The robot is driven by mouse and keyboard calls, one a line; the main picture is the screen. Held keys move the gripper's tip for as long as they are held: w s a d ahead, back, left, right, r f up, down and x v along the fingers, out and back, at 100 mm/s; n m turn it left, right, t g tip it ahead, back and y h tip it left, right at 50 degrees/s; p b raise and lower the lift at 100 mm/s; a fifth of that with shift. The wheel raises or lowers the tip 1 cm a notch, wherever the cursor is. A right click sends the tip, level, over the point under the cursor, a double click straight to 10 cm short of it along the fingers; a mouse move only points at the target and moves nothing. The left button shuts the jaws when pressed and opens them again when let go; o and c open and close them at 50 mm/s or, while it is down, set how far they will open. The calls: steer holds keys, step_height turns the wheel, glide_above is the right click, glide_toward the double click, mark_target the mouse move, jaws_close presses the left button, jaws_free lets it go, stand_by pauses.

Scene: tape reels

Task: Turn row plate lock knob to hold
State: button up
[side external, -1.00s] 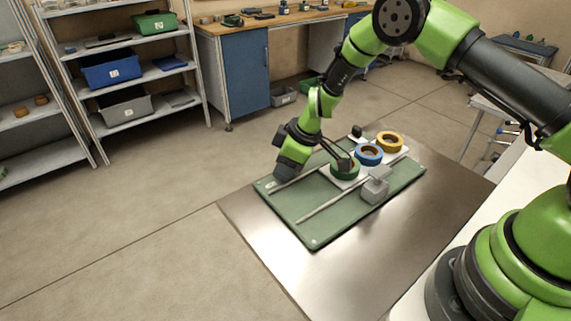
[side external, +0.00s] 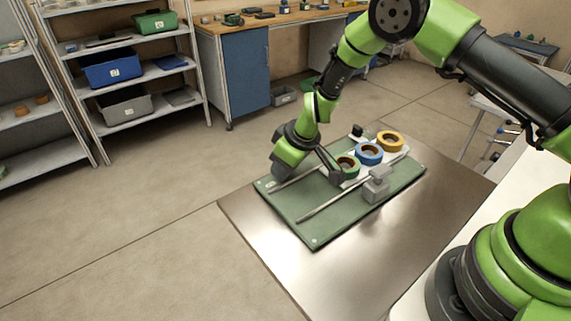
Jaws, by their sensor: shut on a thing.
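The white row plate (side external: 352,183) lies between two rails on a green base board (side external: 317,228). A grey block with a raised knob-like top (side external: 377,184) stands by the right rail. I cannot read any lock or hold marking on it. My gripper (side external: 336,178) is low at the plate's near end, beside the green reel and left of the grey block. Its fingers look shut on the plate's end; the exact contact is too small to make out.
A small dark part (side external: 357,130) stands at the board's far edge. The steel table (side external: 270,240) is bare in front of the board. Shelves with bins (side external: 112,70) and a workbench (side external: 235,80) stand well behind.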

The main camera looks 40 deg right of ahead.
steer(key=o, duration=0.9)
steer(key=v, duration=1)
steer(key=shift+w, duration=0.1)
